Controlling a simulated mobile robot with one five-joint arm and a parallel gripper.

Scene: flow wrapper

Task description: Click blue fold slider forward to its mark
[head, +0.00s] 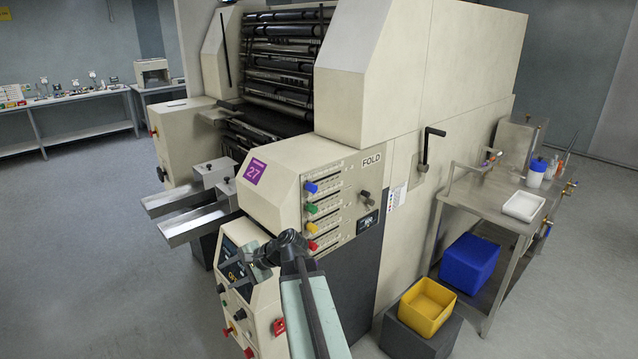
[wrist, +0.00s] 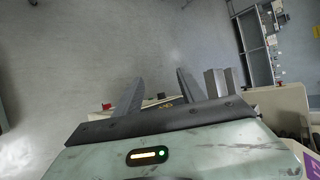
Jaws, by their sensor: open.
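The blue fold slider (head: 311,187) is the top knob on the FOLD panel (head: 345,205) of the large cream machine, at the left end of its scale. Green, yellow and red knobs sit below it. My gripper (head: 268,252) is below and left of the blue slider in the head view, apart from it, in front of the lower control box. In the wrist view its two dark fingers (wrist: 158,88) are spread with nothing between them. The blue slider does not show in the wrist view. The scale's mark is too small to make out.
The lower control box (head: 250,290) with red knobs stands close to my gripper. Metal rails (head: 190,215) jut out left of the panel. A black crank (head: 427,147) sticks out on the right side. Yellow (head: 427,305) and blue (head: 467,264) bins stand at right. Floor at left is clear.

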